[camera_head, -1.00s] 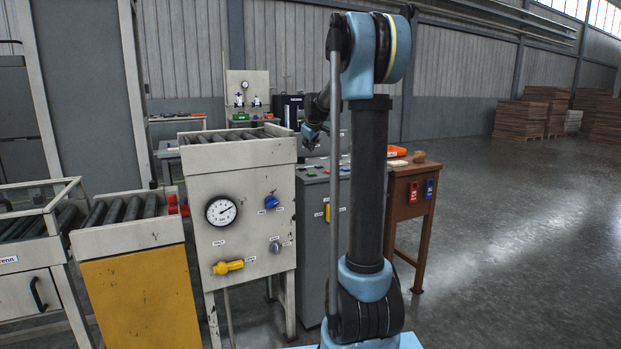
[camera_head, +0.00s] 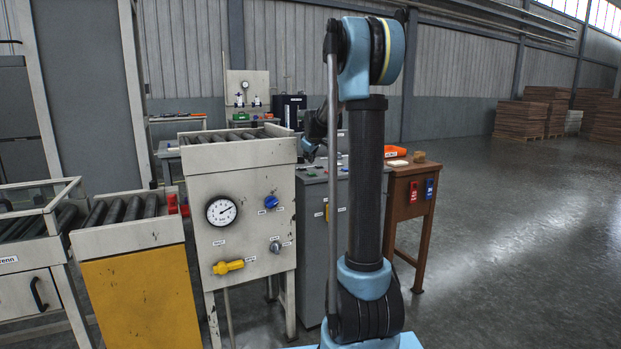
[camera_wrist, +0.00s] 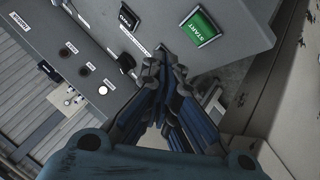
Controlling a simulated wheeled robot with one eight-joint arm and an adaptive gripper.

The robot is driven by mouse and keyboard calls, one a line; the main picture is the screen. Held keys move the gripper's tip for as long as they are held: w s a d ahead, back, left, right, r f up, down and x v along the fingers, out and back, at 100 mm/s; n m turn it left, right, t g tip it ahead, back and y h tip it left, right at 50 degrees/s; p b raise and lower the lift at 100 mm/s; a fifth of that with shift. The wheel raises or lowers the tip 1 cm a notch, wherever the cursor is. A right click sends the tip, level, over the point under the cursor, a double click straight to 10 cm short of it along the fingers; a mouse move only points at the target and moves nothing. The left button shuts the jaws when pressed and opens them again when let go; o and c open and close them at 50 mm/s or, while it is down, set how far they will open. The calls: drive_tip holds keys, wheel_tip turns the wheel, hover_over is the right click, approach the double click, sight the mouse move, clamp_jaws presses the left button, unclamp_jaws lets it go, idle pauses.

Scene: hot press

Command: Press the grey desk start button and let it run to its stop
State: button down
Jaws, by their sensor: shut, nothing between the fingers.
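The grey desk (camera_head: 312,228) stands right of the cream press cabinet in the head view, partly hidden behind my arm. In the wrist view its grey top (camera_wrist: 158,15) carries a green square button marked START (camera_wrist: 200,27), close to my fingertips in the picture. I cannot tell whether the fingers touch the desk. In the head view my gripper (camera_head: 309,150) is small, over the desk's top, and partly hidden by my arm.
The cream cabinet (camera_head: 240,190) with a gauge (camera_head: 221,211) and yellow handle (camera_head: 228,266) stands left of the desk. A black knob (camera_wrist: 126,62) sits near my fingers. A brown table (camera_head: 408,200) stands on the right. The floor on the right is clear.

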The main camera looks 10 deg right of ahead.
sight(309, 174)
drive_tip(key=shift+f, duration=1.75)
